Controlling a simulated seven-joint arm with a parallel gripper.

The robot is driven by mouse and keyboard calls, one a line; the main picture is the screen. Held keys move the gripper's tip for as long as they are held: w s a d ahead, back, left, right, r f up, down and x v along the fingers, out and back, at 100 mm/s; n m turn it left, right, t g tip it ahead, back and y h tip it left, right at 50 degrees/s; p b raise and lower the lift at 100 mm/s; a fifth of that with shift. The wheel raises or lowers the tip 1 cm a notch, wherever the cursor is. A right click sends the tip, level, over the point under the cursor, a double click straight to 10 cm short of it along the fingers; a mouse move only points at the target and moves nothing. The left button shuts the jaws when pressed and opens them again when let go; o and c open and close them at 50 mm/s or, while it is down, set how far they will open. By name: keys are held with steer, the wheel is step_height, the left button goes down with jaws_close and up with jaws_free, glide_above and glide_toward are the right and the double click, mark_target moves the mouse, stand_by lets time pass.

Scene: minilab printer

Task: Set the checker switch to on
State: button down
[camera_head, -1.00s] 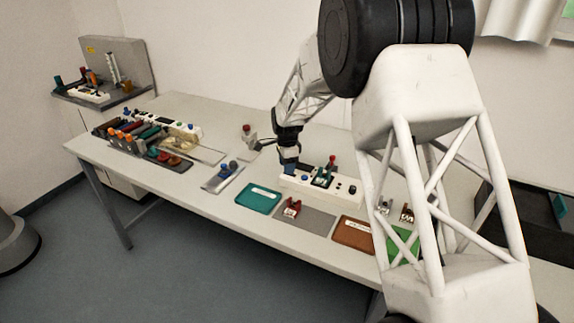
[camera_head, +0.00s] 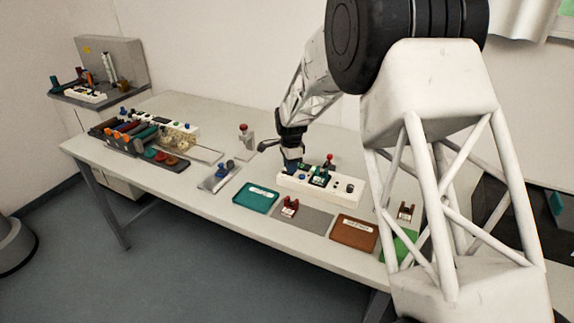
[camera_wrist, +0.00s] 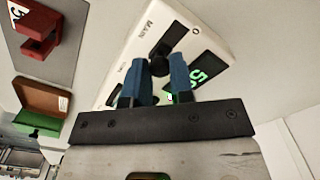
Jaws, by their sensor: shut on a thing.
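The checker is a long white box (camera_head: 346,197) on the table in the head view. Its white top (camera_wrist: 128,62) fills the upper middle of the wrist view, with a "MAIN" label and a lit green display (camera_wrist: 207,72). A black switch knob (camera_wrist: 162,58) sits next to that label. My gripper (camera_head: 292,166) is down at the left end of the box. In the wrist view its two blue fingers (camera_wrist: 158,76) are on either side of the knob and shut on it. The knob's lower part and its exact setting are hidden by the fingers.
A teal tray (camera_head: 257,198), a red part (camera_head: 290,207) on a grey mat and a brown tray (camera_head: 354,233) lie in front of the checker. A small stand (camera_head: 245,138) is behind left. Other units (camera_head: 150,135) fill the table's left side.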

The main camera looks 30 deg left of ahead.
steer(key=shift+d, duration=0.15)
steer(key=c, duration=1)
jaws_free()
steer(key=shift+r, duration=0.1)
steer(key=shift+r, duration=3.85)
